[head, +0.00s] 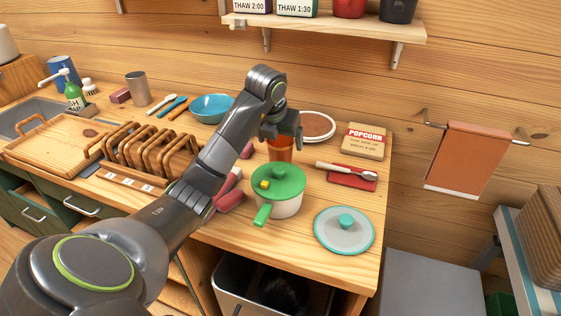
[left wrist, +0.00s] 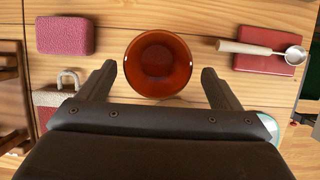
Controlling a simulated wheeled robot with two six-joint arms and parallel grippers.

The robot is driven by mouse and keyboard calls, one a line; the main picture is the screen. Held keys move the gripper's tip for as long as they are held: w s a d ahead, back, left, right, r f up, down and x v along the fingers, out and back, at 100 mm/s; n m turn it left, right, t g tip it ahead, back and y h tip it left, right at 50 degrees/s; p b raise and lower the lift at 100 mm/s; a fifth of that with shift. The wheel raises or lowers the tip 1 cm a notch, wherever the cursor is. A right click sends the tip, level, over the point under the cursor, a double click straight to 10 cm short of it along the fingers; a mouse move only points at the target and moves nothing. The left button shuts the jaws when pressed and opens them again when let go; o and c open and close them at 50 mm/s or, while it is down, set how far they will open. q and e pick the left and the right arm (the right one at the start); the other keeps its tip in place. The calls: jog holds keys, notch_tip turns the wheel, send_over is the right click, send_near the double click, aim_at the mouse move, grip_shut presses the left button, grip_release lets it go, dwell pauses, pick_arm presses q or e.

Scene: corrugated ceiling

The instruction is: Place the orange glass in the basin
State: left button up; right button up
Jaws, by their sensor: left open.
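The orange glass (head: 280,149) stands on the wooden counter behind the green-lidded pot. In the left wrist view the glass (left wrist: 158,64) appears from above, round and dark orange inside. My left gripper (head: 282,133) is at the glass's upper part; in the left wrist view its two open fingers (left wrist: 158,78) lie on either side of the glass's near edge, with gaps. The basin, a grey sink (head: 30,112), is at the far left of the counter, partly hidden by a wooden board. My right gripper is not in view.
A pot with a green lid (head: 278,182) stands in front of the glass. A red book with a spoon (head: 352,176), a glass lid (head: 344,230) and a popcorn packet (head: 364,141) are to the right. A wooden rack (head: 150,150) and blue bowl (head: 212,108) lie toward the sink.

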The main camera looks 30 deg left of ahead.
pick_arm(q)
jog(key=p+x, duration=0.1)
jog(key=x, duration=0.2)
jog(key=shift+a+f, duration=0.15)
jog(key=shift+f, duration=0.2)
jog(key=shift+w+f, duration=0.15)
jog(key=shift+f, duration=0.15)
jog(key=c, duration=1.2)
notch_tip(320, 180, up, 10)
jog(key=shift+r+p, duration=0.1)
jog(key=shift+p, duration=0.95)
jog(key=shift+c, duration=0.2)
